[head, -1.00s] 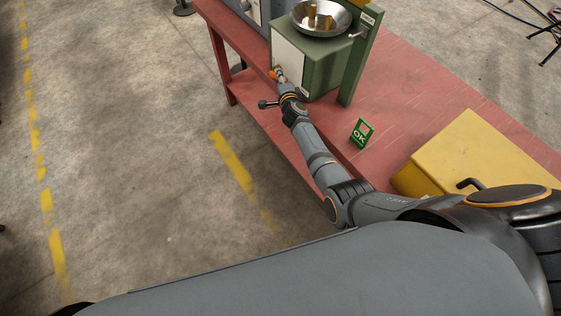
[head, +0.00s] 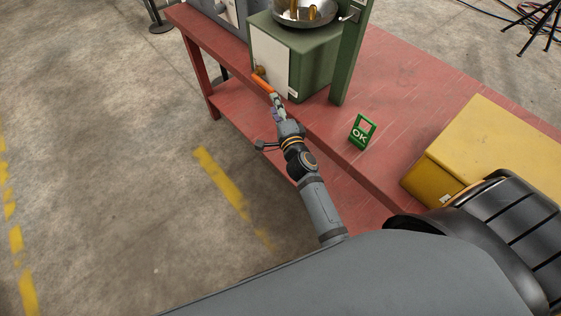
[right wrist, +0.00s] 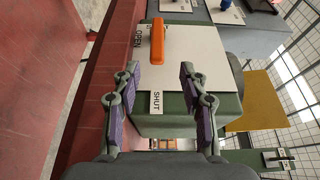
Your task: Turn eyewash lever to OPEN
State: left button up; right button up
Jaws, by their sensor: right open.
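The orange lever (head: 264,84) is on the pale front panel (head: 271,60) of the green cabinet. In the right wrist view the lever (right wrist: 157,43) runs up and down the picture. The OPEN label (right wrist: 138,40) is to its left. The SHUT label (right wrist: 156,102) is below its lower end, with a gap between. My right gripper (right wrist: 158,82) is open and empty, its fingers apart on either side of the SHUT label's line of sight. In the head view my right gripper (head: 275,99) is just short of the lever's near end; contact cannot be told. My left gripper is out of view.
The cabinet stands on a red bench (head: 400,70), with a metal bowl (head: 300,12) on top and a green post (head: 350,60) beside it. A green OK sign (head: 361,132) and a yellow box (head: 490,150) are to the right. Floor at left is clear.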

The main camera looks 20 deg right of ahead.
jog(key=s+f+n+g+y+p, duration=0.1)
jog(key=s+f+n, duration=0.3)
jog(key=f, duration=0.6)
jog(key=s+a+f+n+g+y+p, duration=0.1)
jog(key=s+f+n+g+p, duration=0.2)
jog(key=f, duration=0.7)
jog(key=shift+s+a+n+g, duration=0.35)
jog(key=shift+n+g, duration=0.15)
jog(key=shift+g, duration=0.1)
